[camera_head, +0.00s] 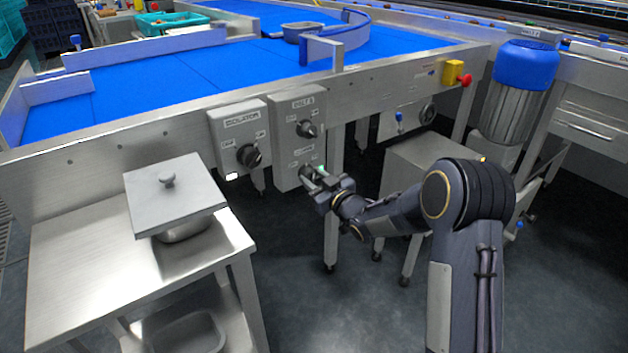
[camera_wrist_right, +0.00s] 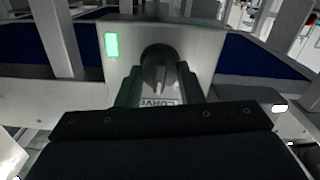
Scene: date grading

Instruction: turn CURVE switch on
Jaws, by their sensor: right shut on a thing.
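The CURVE switch is the lower dark knob on the right grey control box (camera_head: 287,140) on the conveyor's front. My right gripper (camera_head: 314,178) covers most of it in the head view. In the right wrist view the round black CURVE switch (camera_wrist_right: 160,70) sits between the two fingers of my right gripper (camera_wrist_right: 160,92), which is shut on it. The CURVE label (camera_wrist_right: 160,102) shows partly below the knob. A lit green lamp (camera_wrist_right: 112,45) shows on the box beside the knob. My left gripper is not in view.
The ISOLATOR knob (camera_head: 249,155) is on the box to the left. A steel table (camera_head: 75,240) with a lidded pan (camera_head: 175,190) stands at left. A red stop button (camera_head: 464,80) is at right.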

